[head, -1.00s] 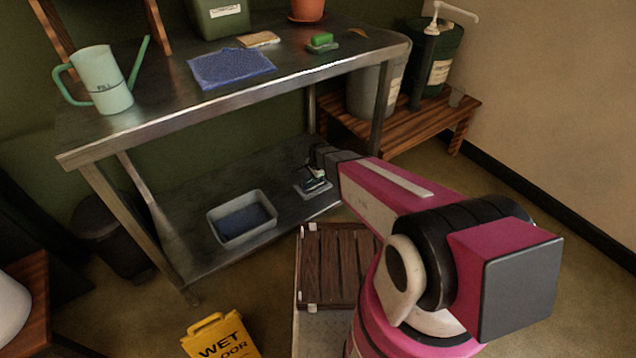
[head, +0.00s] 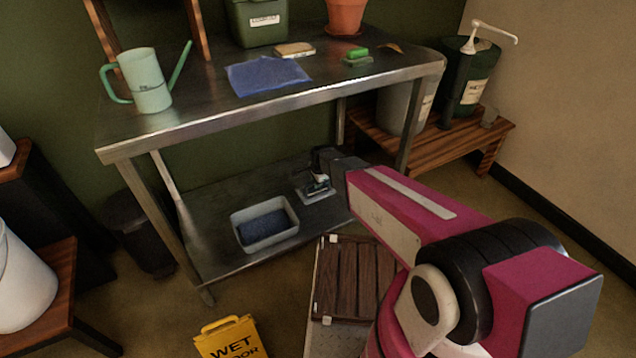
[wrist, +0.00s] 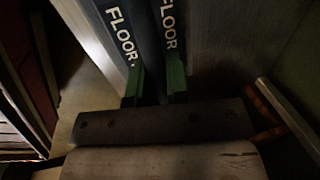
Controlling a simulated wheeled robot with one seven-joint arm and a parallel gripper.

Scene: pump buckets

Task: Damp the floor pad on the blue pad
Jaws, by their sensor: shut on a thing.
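My gripper (head: 320,178) is low under the steel table, over the lower shelf. It is shut on the floor pad (head: 317,194), a small piece with a pale flat base. In the wrist view, dark parts lettered FLOOR (wrist: 118,30) stand between the green fingertips (wrist: 153,82). I cannot tell whether its base touches the shelf. Just left of it on the shelf is a grey tray (head: 237,219) with a dark blue pad (head: 266,225) lying in it. A lighter blue mesh sheet (head: 268,76) lies on the tabletop.
The steel table (head: 205,118) has a lower shelf (head: 215,260) and legs near my arm. On top are a watering can (head: 148,85), a green soap bar (head: 358,53) and a terracotta pot (head: 346,15). A slatted wood piece (head: 350,280) and yellow wet-floor sign (head: 230,338) stand in front.

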